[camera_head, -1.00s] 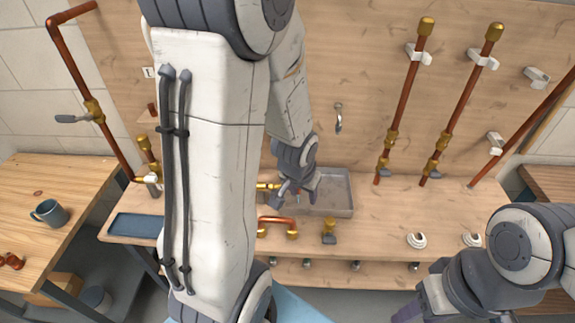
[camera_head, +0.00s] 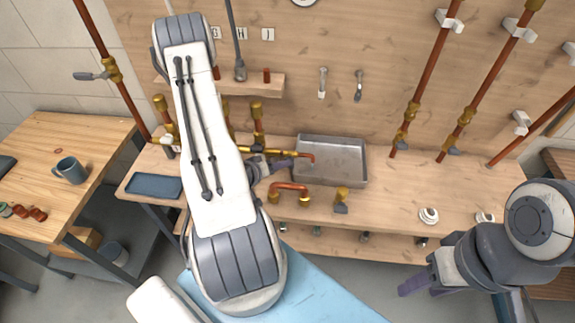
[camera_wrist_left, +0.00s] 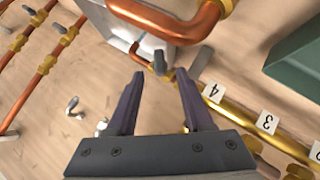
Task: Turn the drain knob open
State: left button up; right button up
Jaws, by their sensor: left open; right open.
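A brass manifold (camera_head: 285,152) runs along the back of the bench and ends in a copper spout (camera_head: 309,157) over a metal tray (camera_head: 345,160). In the left wrist view, the manifold (camera_wrist_left: 238,112) carries number tags. A small grey knob (camera_wrist_left: 159,62) stands near its tray end and shows between my left fingertips; I cannot tell whether they touch it. My left gripper (camera_wrist_left: 160,74) is open. In the head view, my left gripper (camera_head: 280,164) is partly hidden behind its arm. My right gripper (camera_head: 424,287) is open and empty, low at the right.
A copper bend (camera_head: 290,187) and a brass valve (camera_head: 341,199) lie on the bench in front of the tray. A blue tray (camera_head: 154,186) sits at the bench's left end. White flanges (camera_head: 428,215) are at the right. A mug (camera_head: 71,170) stands on the side table.

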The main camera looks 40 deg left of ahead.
pick_arm(q)
jog(key=p+x, duration=0.1)
jog(key=x, duration=0.5)
jog(key=shift+w, duration=0.1)
grip_shut()
